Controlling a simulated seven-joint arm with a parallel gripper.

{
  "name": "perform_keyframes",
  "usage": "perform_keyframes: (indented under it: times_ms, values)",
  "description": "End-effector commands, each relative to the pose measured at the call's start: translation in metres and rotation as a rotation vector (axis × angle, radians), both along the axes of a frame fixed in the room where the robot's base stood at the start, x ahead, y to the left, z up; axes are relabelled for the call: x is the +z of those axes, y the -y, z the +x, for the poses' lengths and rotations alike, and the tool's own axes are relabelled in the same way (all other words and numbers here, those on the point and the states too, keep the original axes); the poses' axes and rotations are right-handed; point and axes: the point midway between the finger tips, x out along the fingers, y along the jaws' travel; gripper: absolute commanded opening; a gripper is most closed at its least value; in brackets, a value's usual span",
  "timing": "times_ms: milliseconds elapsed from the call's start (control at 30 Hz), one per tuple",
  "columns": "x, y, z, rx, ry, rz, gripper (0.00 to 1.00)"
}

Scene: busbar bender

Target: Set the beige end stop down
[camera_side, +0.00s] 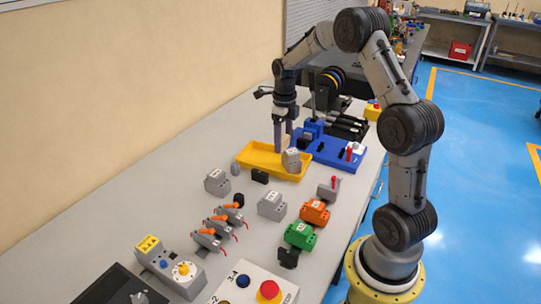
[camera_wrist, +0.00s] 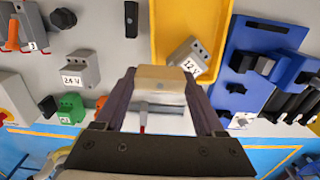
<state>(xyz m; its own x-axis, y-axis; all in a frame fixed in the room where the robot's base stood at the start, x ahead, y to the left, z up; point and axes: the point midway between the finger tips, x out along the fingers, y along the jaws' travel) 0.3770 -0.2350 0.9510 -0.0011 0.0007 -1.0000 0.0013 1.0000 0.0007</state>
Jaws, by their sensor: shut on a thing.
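My gripper (camera_side: 283,146) is over the yellow tray (camera_side: 252,154) in the side view, pointing down. In the wrist view my gripper (camera_wrist: 162,92) is shut on the beige end stop (camera_wrist: 160,73), which sits between the two dark fingertips. A grey block under the end stop in that view is partly hidden. The yellow tray also shows in the wrist view (camera_wrist: 162,38), beyond the fingertips. A grey block labelled 12 V (camera_wrist: 188,57) is at the tray's near right corner; it also shows in the side view (camera_side: 291,160).
A blue fixture (camera_side: 330,150) stands right of the tray. Grey blocks (camera_side: 271,205), an orange block (camera_side: 315,213), a green block (camera_side: 300,236) and orange-levered clamps (camera_side: 210,238) stand in front. A red-button box (camera_side: 268,290) is nearest. The table is bare left of the tray.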

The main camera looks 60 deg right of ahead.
Motion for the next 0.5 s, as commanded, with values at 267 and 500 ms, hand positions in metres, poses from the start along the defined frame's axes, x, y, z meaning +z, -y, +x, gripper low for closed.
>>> perform_keyframes:
  times_ms: [267, 500]
  values:
    - [-0.036, 0.027, 0.044, 0.002, -0.003, 0.002, 0.18]
    - [-0.065, 0.041, 0.066, 0.002, 0.001, -0.001, 0.18]
